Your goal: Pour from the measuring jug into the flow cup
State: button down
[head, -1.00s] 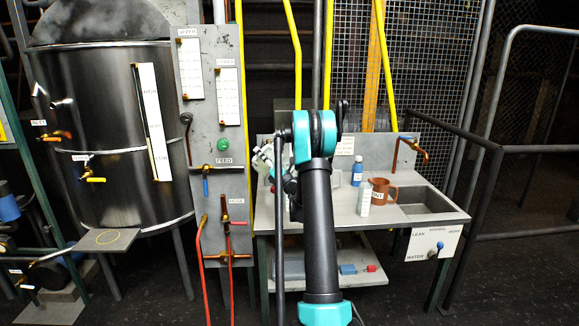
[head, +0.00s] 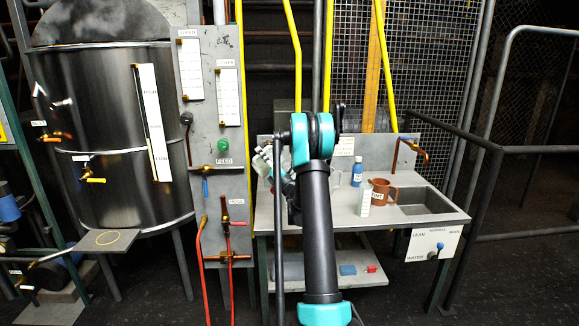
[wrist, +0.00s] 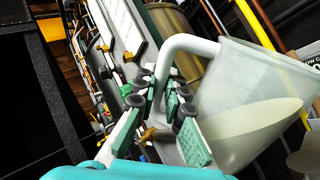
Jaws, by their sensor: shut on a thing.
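The measuring jug (wrist: 250,95) is translucent white and fills the right of the wrist view. Pale liquid (wrist: 245,125) shows inside it. My gripper (wrist: 163,90) is shut on the jug's white handle (wrist: 190,43). In the head view my gripper (head: 268,165) is above the left part of the bench, mostly hidden behind my arm. A clear edge, perhaps of the jug, shows just right of the arm.
The grey bench (head: 330,217) carries a blue bottle (head: 357,173), a pale container (head: 364,201) and a brown labelled mug (head: 382,192), with a sink (head: 425,200) at right. A valve panel (head: 215,140) and steel tank (head: 110,120) stand left. Wire mesh is behind.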

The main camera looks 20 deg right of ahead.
jog(key=shift+d+r+m+t+h+b, duration=0.4)
jog(key=shift+r+m+t+h, duration=0.45)
jog(key=shift+m, duration=0.65)
jog(key=shift+d+r+m+t+h+b, duration=0.4)
jog(key=shift+m+h, duration=0.2)
jog(key=shift+m, duration=0.2)
jog(key=shift+d+r+m+t+h+b, duration=0.35)
jog(key=shift+m+h, duration=0.2)
jog(key=shift+m, duration=0.25)
jog(key=shift+d+r+m+t+h+b, duration=0.3)
jog(key=shift+d+m+h+b, duration=0.3)
jog(key=shift+m+h, duration=0.25)
jog(key=shift+d+r+m+t+h+b, duration=0.2)
jog(key=shift+d+r+m+h+b, duration=0.35)
jog(key=shift+m, duration=0.4)
dwell(0.7)
jog(key=shift+d+r+m+t+h+b, duration=0.15)
jog(key=shift+d+m+h+b, duration=0.2)
jog(key=shift+m+h+b, duration=0.35)
jog(key=shift+d+r+m+t+h+b, duration=0.15)
jog(key=shift+d+m+h+b, duration=0.2)
jog(key=shift+m+h, duration=0.55)
dwell(0.6)
